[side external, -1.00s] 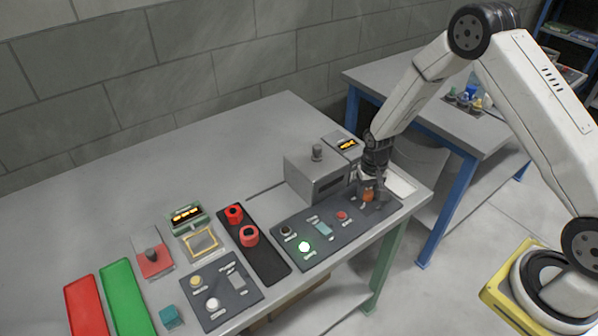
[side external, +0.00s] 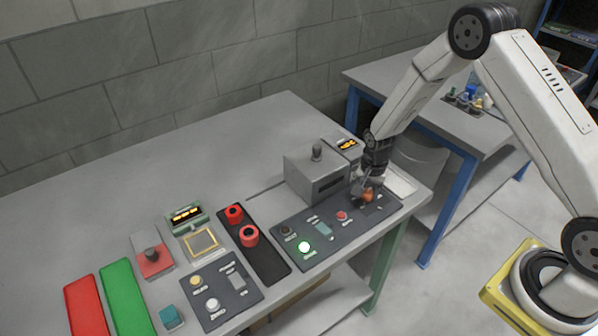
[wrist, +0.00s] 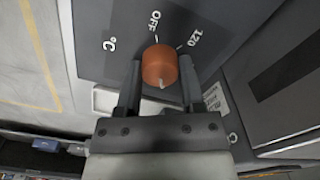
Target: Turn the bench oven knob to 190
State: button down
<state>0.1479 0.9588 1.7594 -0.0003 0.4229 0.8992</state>
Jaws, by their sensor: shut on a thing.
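The orange oven knob (wrist: 160,66) sits on a dark panel in the wrist view. It also shows at the panel's right end in the side view (side external: 368,197). My gripper (wrist: 160,78) is shut on the knob, one finger on each side. In the side view my gripper (side external: 366,187) reaches down over it. A short white mark shows on the knob's lower edge, on the side away from OFF. The labels OFF, 120 and °C are readable; any 190 label is hidden or out of view. The grey bench oven (side external: 316,177) stands behind the panel.
An orange-lit display (side external: 347,145) stands beside the oven; its digits are unreadable. Red knobs (side external: 249,235) stand further left. The table's back left is clear.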

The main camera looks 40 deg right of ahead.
aim_at(368, 192)
jog(key=shift+c, duration=1)
grip_release()
jog(key=shift+r, duration=0.1)
jog(key=shift+r, duration=3.8)
